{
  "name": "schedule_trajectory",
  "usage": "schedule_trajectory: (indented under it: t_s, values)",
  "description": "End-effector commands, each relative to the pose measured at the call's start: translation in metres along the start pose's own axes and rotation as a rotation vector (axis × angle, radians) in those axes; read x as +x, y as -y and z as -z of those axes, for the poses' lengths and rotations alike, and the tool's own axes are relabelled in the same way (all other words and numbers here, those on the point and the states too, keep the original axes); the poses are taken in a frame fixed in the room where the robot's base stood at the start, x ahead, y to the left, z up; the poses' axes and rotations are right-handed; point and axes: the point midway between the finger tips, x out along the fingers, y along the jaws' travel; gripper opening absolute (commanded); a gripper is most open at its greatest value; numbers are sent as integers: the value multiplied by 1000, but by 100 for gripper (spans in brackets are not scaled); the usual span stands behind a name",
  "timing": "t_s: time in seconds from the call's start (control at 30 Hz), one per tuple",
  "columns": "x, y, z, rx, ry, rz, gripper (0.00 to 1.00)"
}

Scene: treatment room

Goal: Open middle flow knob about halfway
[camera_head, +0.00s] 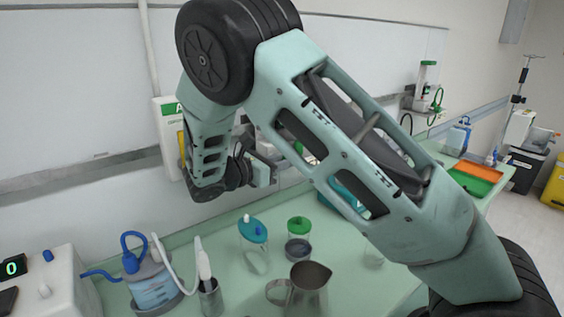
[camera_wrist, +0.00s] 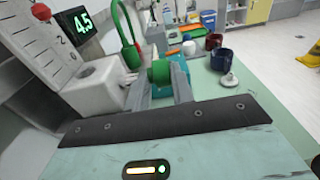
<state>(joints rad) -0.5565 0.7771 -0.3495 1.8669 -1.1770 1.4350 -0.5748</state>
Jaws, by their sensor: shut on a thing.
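In the wrist view, a green round knob (camera_wrist: 158,73) sits between the two grey fingers of my gripper (camera_wrist: 158,88), which is shut on it. A white block (camera_wrist: 103,88) is just left of the fingers. A lit green display (camera_wrist: 82,23) above it reads 4.5. To its left is a white panel with scale marks and a red round part (camera_wrist: 40,12). In the head view, my gripper (camera_head: 264,172) is close to the wall, and my arm hides the knob. Other knobs cannot be made out, so whether this one is the middle one cannot be told.
In the head view, the green counter (camera_head: 235,285) holds a metal pitcher (camera_head: 307,288), a teal-lidded cup (camera_head: 253,235), a green-lidded jar (camera_head: 299,240) and a blue-liquid bottle (camera_head: 152,285) below my arm. An orange tray (camera_head: 476,170) lies farther right.

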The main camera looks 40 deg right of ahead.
Motion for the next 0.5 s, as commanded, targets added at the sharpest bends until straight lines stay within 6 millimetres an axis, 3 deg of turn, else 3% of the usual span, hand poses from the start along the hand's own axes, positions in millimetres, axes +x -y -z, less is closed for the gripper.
schedule_trajectory:
  t_s: [0.5]
  values:
    - [2, 5, 7, -9, 186, 13, 1]
